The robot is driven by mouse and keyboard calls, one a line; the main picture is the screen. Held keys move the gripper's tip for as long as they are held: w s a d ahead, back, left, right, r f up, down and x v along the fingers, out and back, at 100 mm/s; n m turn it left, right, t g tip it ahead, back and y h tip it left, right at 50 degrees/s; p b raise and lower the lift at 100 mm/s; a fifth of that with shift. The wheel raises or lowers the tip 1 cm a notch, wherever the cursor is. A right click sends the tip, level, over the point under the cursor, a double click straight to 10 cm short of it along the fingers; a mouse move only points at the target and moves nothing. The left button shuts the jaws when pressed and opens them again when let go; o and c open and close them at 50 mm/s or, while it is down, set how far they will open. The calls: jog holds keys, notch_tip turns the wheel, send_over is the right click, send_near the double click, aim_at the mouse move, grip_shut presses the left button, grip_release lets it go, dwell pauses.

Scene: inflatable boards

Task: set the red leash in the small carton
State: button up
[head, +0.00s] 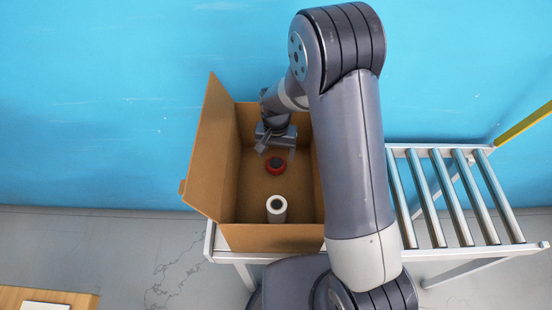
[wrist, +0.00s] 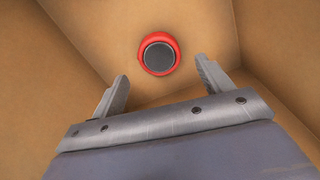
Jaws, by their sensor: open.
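The red leash (head: 276,166) looks like a round red coil with a dark centre. It lies on the floor of the open brown carton (head: 277,237), toward the middle. In the wrist view the red leash (wrist: 158,54) sits ahead of the fingertips, apart from both. My gripper (head: 262,146) is inside the carton near its back wall, above and just behind the leash. In the wrist view its two fingers (wrist: 162,72) are spread wide with nothing between them. My arm covers part of the carton's right side.
A white roll (head: 276,214) stands upright in the carton near its front wall. The carton rests on a roller conveyor (head: 428,200), whose rollers to the right are bare. A blue wall (head: 120,100) is behind. A wooden surface (head: 30,297) shows at lower left.

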aim_at(276, 161)
notch_tip(276, 161, up, 7)
jog(key=shift+r, duration=0.2)
jog(key=shift+c, duration=0.4)
dwell(0.8)
